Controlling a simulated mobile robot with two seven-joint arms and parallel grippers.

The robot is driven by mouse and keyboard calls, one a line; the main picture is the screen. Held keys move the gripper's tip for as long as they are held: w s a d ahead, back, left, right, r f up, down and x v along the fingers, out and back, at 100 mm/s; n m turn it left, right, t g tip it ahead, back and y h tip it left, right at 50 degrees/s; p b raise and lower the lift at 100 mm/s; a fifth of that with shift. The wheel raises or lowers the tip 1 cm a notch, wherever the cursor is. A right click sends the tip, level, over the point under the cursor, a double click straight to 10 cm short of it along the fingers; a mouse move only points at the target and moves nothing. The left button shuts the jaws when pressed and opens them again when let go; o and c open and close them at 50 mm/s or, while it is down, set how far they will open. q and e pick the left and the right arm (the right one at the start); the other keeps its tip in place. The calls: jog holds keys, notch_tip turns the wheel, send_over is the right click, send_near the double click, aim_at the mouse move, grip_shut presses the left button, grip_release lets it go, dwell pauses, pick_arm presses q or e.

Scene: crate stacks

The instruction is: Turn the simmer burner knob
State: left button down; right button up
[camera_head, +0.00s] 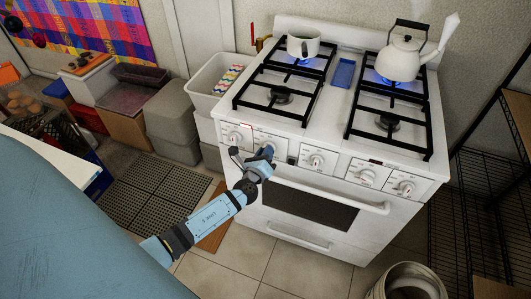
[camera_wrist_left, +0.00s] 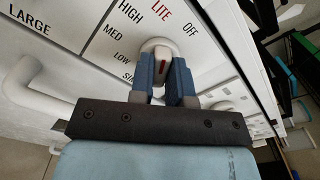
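The white stove (camera_head: 330,120) has a row of white knobs along its front panel. My left gripper (camera_head: 266,153) is at the second knob from the left and hides most of it in the head view. In the left wrist view, my left gripper (camera_wrist_left: 168,75) has its two blue fingers on either side of the white knob (camera_wrist_left: 160,50), close against its grip. The knob's red mark points up toward the LITE label. HIGH, MED, LOW and OFF are printed around it. My right gripper is not in view.
A white pot (camera_head: 303,44) and a kettle (camera_head: 400,58) stand on the back burners, with blue flames beneath them. The oven handle (camera_head: 325,188) runs below the knobs. Grey bins (camera_head: 172,122) stand left of the stove. A metal pot (camera_head: 408,282) stands at the lower right.

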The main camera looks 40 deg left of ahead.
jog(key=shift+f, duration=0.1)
pick_arm(q)
jog(key=n+b, duration=0.6)
jog(key=n, duration=0.1)
jog(key=n+b, duration=0.5)
jog(key=n, duration=0.2)
jog(key=shift+f+n+b, duration=0.2)
jog(key=shift+n+b, duration=0.1)
jog(key=shift+b, duration=0.1)
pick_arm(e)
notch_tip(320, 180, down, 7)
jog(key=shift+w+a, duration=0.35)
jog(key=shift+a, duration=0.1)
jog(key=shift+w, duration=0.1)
